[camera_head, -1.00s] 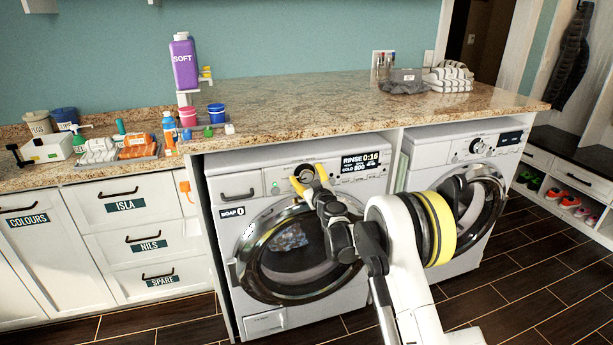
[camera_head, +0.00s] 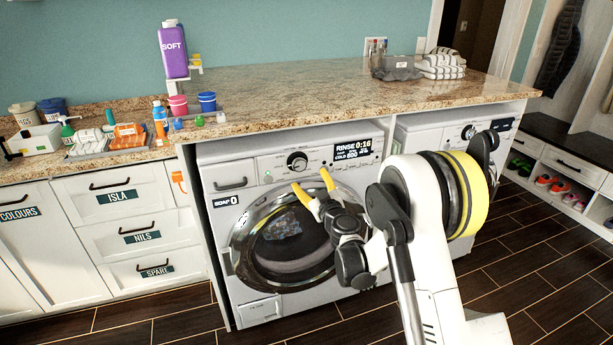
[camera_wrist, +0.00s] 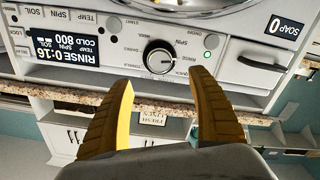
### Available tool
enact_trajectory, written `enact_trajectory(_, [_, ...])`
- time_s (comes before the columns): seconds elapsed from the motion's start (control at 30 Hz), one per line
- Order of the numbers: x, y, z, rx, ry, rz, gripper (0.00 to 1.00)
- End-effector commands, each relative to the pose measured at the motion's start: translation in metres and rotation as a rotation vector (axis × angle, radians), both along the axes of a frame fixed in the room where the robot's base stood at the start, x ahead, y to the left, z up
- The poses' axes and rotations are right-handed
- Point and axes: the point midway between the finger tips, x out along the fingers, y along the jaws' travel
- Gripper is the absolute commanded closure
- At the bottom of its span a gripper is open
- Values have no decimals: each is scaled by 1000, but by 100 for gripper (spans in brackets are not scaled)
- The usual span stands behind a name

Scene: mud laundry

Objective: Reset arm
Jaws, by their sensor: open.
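My gripper (camera_head: 312,191) has yellow fingers and is open and empty. In the head view it is in front of the left washing machine (camera_head: 250,309), over the upper part of its round door (camera_head: 240,236) and below the control dial (camera_head: 297,161). The wrist view is upside down. There the open fingers (camera_wrist: 160,100) show apart, with the dial (camera_wrist: 159,57) beyond and between them, not touched. The display (camera_head: 353,149) reads RINSE 0:16, COLD 800. The washer door is shut, with cloth dimly seen behind the glass.
A granite counter (camera_head: 300,95) runs above the machines. A second machine (camera_head: 412,136) is partly hidden by my arm. Drawers (camera_head: 120,199) stand at left.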

Motion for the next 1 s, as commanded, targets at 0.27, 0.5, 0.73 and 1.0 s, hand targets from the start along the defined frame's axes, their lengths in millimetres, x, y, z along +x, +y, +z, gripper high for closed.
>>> enact_trajectory(0.27, [-2,-1,0,0,0,0,31])
enact_trajectory(0.5, [-16,4,37,16,29,40,31])
enact_trajectory(0.73, [-84,11,111,56,186,138,31])
enact_trajectory(1.0, [-206,-7,138,96,484,129,31])
